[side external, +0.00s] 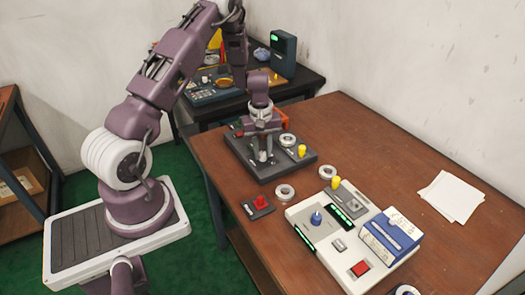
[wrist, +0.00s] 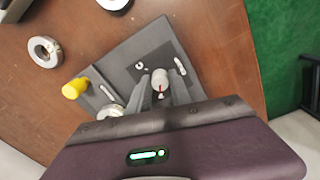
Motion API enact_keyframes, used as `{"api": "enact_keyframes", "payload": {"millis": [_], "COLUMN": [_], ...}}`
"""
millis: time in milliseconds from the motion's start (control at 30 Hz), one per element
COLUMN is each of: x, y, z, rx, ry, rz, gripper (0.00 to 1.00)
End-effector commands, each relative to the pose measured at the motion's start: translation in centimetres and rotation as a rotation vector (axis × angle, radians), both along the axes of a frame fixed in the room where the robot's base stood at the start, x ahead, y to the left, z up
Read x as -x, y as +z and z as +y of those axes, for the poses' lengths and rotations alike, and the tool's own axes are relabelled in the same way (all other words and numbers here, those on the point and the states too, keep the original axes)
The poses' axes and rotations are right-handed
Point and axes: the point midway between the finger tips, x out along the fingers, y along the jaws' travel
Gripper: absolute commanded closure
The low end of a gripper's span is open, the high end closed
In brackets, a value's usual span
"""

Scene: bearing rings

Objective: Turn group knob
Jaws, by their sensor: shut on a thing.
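A dark grey panel (side external: 247,160) lies on the brown table (side external: 390,135) and also shows in the wrist view (wrist: 126,54). On it stands a pale round knob (wrist: 159,76) with a red pointer line; I take it as the group knob. My gripper (wrist: 161,86) points down over the panel and is shut on this knob, one finger on each side. In the side view my gripper (side external: 263,153) is low at the panel, and its fingers largely hide the knob.
A yellow knob (side external: 302,151) and a metal ring (side external: 287,140) are on the panel's right side. Loose rings (side external: 284,191), a red-button block (side external: 259,203), a white console (side external: 318,247) and a blue-and-white box (side external: 391,238) are nearer.

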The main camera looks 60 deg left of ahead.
Motion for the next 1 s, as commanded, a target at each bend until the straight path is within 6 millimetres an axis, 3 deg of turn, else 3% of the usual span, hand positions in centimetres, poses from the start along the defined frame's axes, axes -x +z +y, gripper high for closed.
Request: {"api": "enact_keyframes", "payload": {"millis": [33, 100, 133, 433, 767, 1000], "x": [-0.1, -0.1, -0.1, -0.1, 0.1, 0.2], "y": [0.1, 0.1, 0.1, 0.3, 6.3, 7.2], "z": [0.1, 0.1, 0.1, 0.1, 0.2, 0.1], "rx": [-0.003, -0.003, -0.002, -0.002, -0.004, -0.001], "ry": [0.002, 0.002, 0.002, 0.000, 0.000, 0.001], "rz": [-0.004, -0.003, -0.003, -0.002, -0.004, -0.003], "gripper": [0.70, 0.56, 0.54, 0.54, 0.54, 0.54]}}
